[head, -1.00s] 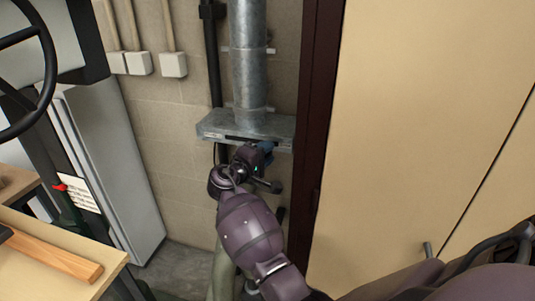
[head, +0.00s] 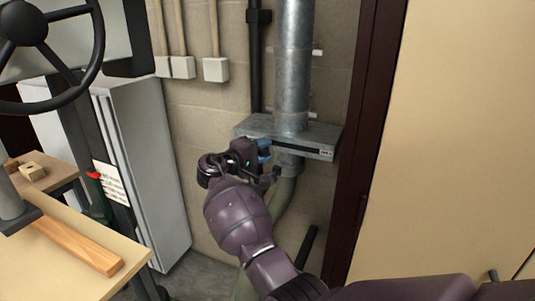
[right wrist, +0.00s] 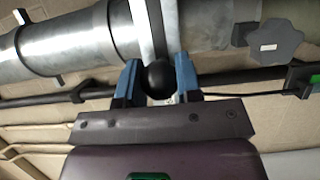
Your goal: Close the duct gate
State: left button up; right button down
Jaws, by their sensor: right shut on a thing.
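The duct gate (head: 318,142) is a flat grey metal housing across the vertical round duct (head: 293,75), with a dark slot along its front face. My right gripper (head: 264,149) is at the front left of the housing in the head view. In the right wrist view, its blue fingers (right wrist: 158,82) are shut on a black ball knob (right wrist: 158,77). My gripper hides the left part of the slot in the head view, so I cannot tell how far the gate is open. My left gripper is out of view.
A dark door frame (head: 372,130) and a tan panel (head: 455,120) stand to the right. A grey cabinet (head: 150,160) and a workbench (head: 75,245) with a black handwheel (head: 97,60) above are on the left. A hose hangs below the duct.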

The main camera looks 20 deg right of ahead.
jog(key=shift+a+r, duration=0.1)
jog(key=shift+r, duration=0.05)
jog(key=c, duration=1.1)
grip_release()
jog(key=shift+w, duration=0.1)
jog(key=o, duration=0.3)
jog(key=shift+w+a, duration=0.1)
jog(key=shift+w, duration=0.05)
jog(key=shift+b+v, duration=0.45)
jog(key=shift+v, duration=4.95)
